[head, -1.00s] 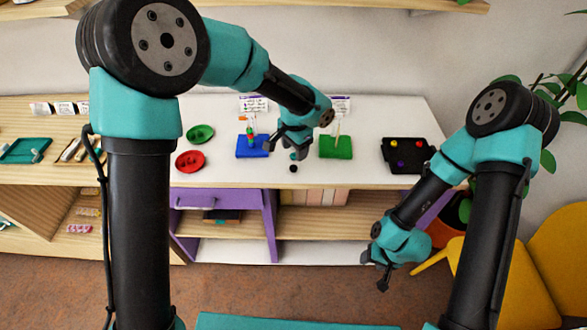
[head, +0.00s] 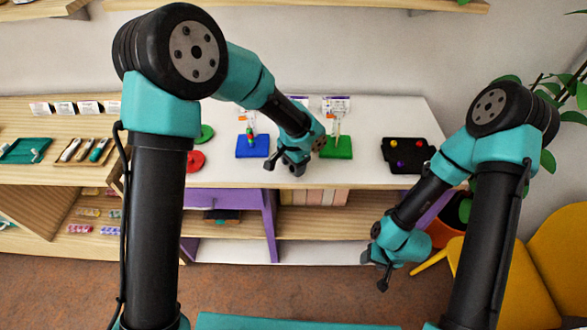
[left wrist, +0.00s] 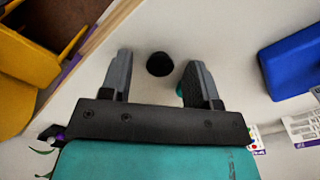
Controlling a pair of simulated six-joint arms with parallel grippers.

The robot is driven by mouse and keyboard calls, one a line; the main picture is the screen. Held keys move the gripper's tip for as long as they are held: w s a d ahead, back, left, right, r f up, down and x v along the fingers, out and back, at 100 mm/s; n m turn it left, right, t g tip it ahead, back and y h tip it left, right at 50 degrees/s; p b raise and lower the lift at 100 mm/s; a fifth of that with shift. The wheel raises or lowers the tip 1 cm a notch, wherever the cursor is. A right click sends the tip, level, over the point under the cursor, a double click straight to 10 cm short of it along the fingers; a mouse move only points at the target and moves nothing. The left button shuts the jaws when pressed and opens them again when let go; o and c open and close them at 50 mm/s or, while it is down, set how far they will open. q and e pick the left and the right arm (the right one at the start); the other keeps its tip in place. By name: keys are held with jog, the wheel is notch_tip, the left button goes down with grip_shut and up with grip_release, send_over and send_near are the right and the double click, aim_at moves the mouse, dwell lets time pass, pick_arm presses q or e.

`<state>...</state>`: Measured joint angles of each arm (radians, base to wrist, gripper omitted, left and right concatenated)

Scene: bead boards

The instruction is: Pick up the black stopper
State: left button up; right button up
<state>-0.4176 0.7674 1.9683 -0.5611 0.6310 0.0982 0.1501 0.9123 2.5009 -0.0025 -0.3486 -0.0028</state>
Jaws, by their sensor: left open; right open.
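The black stopper (left wrist: 160,64) is a small dark round piece on the white tabletop in the left wrist view. It lies between the tips of my left gripper (left wrist: 158,78), which is open, with a gap on both sides of the stopper. In the head view my left gripper (head: 283,167) is low over the front part of the white table and hides the stopper. My right gripper (head: 376,274) is open and empty, in front of the table and below its top.
A blue board (head: 252,147) and a green board (head: 336,147) with upright pegs stand behind my left gripper. A black tray (head: 405,155) with several coloured beads is at the right. A red dish (head: 195,161) and a green dish (head: 207,132) are at the left.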

pick_arm(q)
jog(key=shift+f, duration=0.3)
jog(key=shift+c, duration=0.3)
jog(key=c, duration=0.9)
